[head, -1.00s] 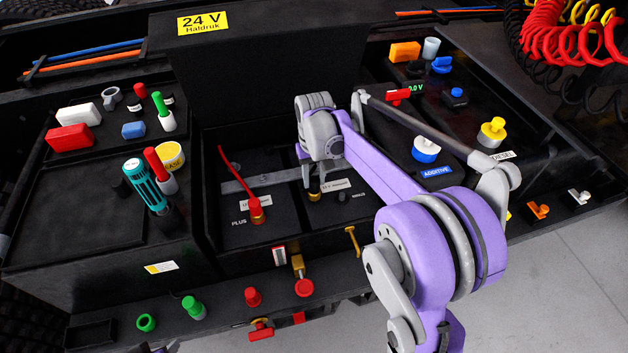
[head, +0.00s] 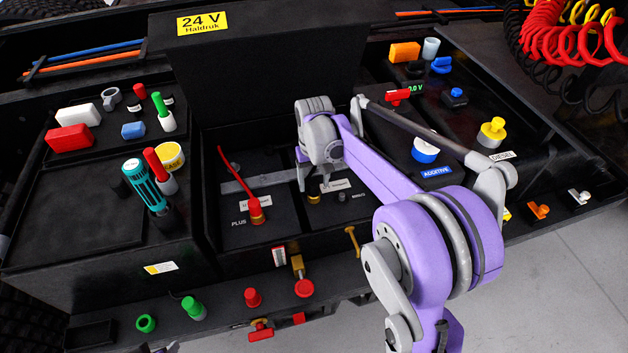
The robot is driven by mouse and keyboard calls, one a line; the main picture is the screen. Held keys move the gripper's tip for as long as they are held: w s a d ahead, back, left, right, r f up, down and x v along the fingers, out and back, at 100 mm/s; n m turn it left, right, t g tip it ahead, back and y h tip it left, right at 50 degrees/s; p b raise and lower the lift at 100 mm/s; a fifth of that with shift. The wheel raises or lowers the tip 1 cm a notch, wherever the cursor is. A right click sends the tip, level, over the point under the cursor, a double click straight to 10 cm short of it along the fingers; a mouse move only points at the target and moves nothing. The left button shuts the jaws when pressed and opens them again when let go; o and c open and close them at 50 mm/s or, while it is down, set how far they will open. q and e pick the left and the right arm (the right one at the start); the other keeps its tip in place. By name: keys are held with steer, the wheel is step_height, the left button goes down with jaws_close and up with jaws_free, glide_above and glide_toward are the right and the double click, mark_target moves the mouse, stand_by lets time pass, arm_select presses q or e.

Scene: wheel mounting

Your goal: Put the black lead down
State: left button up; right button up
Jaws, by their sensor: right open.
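My right gripper (head: 314,184) is open over the right battery in the middle bay, its fingers pointing down. Just below the fingers is a brass terminal clamp or post (head: 314,198). I cannot make out the black lead: it is dark against the black battery and partly behind my gripper and arm. The red lead (head: 236,175) stands up from a brass clamp (head: 256,214) on the left battery, by the PLUS mark.
The 24 V cover (head: 255,75) stands open behind the batteries. My right arm crosses the bay from the right. A teal-handled tool (head: 147,186) stands on the left box. Several red and green caps sit along the front ledge.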

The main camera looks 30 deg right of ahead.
mark_target(314, 183)
step_height(314, 183, up, 12)
arm_select(q)
steer(key=shift+w+r, duration=0.1)
steer(key=shift+r, duration=0.35)
arm_select(e)
steer(key=s+a+f+n+t, duration=0.1)
steer(key=s+a+f, duration=0.2)
steer(key=s, duration=0.4)
steer(key=s+a+f+t, duration=0.2)
steer(key=s+a+f, duration=0.2)
steer(key=s, duration=0.4)
steer(key=s+a+f+n+t, duration=0.1)
steer(key=s+a+f+t, duration=0.1)
steer(key=s+f, duration=0.3)
steer(key=shift+s+a+n, duration=0.3)
steer(key=shift+s+a, duration=0.5)
steer(key=shift+s, duration=0.4)
arm_select(q)
steer(key=shift+o, duration=0.2)
arm_select(e)
steer(key=shift+r, duration=0.1)
